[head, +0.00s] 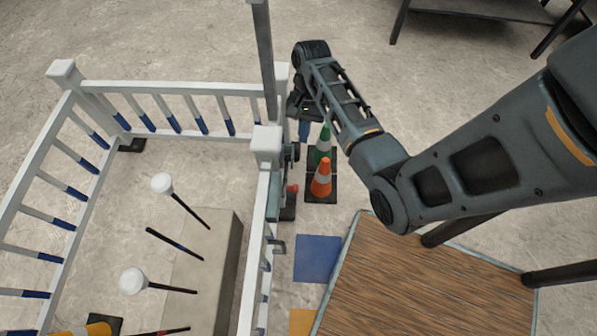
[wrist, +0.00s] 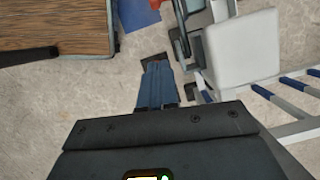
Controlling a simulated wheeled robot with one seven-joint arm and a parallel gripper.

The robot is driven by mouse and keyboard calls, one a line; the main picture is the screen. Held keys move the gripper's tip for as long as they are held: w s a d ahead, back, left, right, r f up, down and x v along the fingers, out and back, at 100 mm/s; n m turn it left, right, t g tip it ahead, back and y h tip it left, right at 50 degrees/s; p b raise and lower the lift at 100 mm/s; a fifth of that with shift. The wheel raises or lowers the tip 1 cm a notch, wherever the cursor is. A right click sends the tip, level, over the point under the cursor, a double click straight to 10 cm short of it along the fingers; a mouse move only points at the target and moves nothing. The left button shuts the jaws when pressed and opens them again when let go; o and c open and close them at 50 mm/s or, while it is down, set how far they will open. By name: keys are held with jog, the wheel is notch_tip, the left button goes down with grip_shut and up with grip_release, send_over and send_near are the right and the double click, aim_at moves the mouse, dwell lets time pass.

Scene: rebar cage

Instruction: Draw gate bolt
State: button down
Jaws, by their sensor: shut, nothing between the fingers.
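The white gate and fence (head: 262,215) stand left of centre in the head view, with a tall white post (head: 267,146). Dark bolt hardware with a red knob (head: 292,188) sits on the right side of the gate, below the post top.
A green cone (head: 323,145) and an orange cone (head: 321,178) stand close right of the gate, near my gripper. A wooden-topped table (head: 420,280) fills the lower right. White-capped bars (head: 185,205) stick out inside the fence. A blue floor square (head: 317,258) lies between.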

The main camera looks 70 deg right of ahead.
aim_at(297, 188)
jog(key=s+a+f+b, duration=0.1)
jog(key=a+f, duration=0.6)
jog(key=f, duration=0.3)
jog(key=shift+s+b, duration=0.2)
jog(key=shift+b, duration=0.15)
jog(key=a+p, duration=0.1)
jog(key=s+a+p, duration=0.1)
jog(key=a, duration=0.1)
jog(key=a+p, duration=0.1)
jog(key=p, duration=0.1)
jog(key=shift+s+a+r, duration=0.1)
jog(key=shift+s+a, duration=0.2)
jog(key=shift+s, duration=0.05)
jog(key=shift+s+a+f, duration=0.15)
jog(key=shift+a+f, duration=0.1)
jog(key=shift+a, duration=0.15)
